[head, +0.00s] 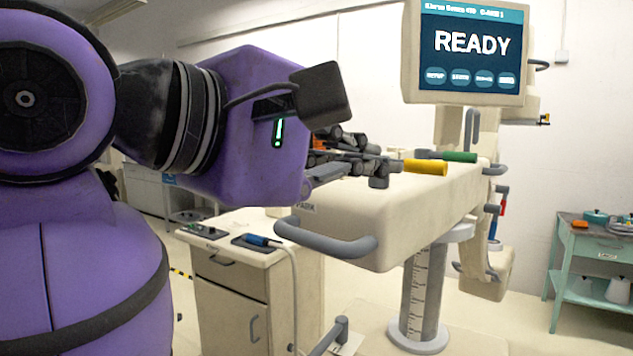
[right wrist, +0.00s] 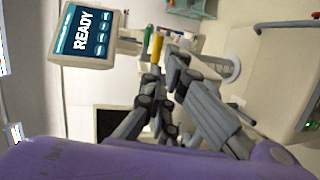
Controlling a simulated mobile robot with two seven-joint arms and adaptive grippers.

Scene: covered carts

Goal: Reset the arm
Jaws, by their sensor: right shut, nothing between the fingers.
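My right arm (head: 250,130) is purple and reaches across the head view from the left. My right gripper (head: 388,165) is dark grey, shut and empty, in front of the top of a cream machine (head: 420,205). In the right wrist view my right gripper (right wrist: 164,72) points toward a yellow handle (right wrist: 155,48). The yellow handle (head: 426,167) and a green handle (head: 458,157) show just beyond the fingertips in the head view. I cannot tell whether the fingers touch the yellow handle. My left gripper is not in view.
A screen reading READY (head: 472,42) stands above the machine. A grey rail (head: 325,243) juts from its near side. A cream cabinet (head: 225,300) with a blue-handled tool (head: 262,240) stands below the arm. A green cart (head: 590,262) stands at the right; floor before it is clear.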

